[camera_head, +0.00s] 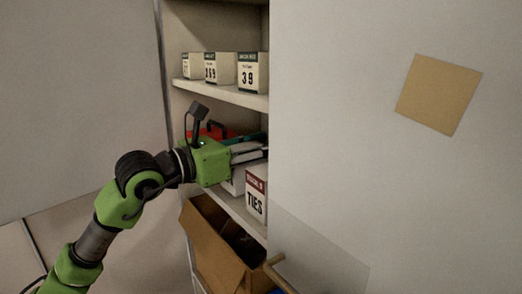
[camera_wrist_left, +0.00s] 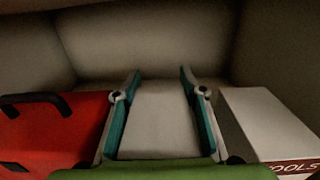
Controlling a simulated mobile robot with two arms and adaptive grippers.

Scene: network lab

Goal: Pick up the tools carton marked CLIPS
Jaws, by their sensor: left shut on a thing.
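My left gripper (camera_head: 254,149) reaches into the middle shelf of the cabinet. In the left wrist view, my left gripper (camera_wrist_left: 160,80) has its teal fingers on both sides of a pale carton (camera_wrist_left: 157,115) and is shut on it. The carton's front label is hidden, so I cannot read CLIPS on it. A white tools carton marked TIES (camera_head: 256,194) stands just right of the gripper; a white carton with TOOLS lettering (camera_wrist_left: 268,118) also shows at right in the wrist view. My right gripper is not in view.
A red toolbox (camera_wrist_left: 55,130) with a black handle stands left of the held carton. Several number-labelled boxes (camera_head: 221,69) stand on the shelf above. An open cardboard box (camera_head: 219,248) sits below.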

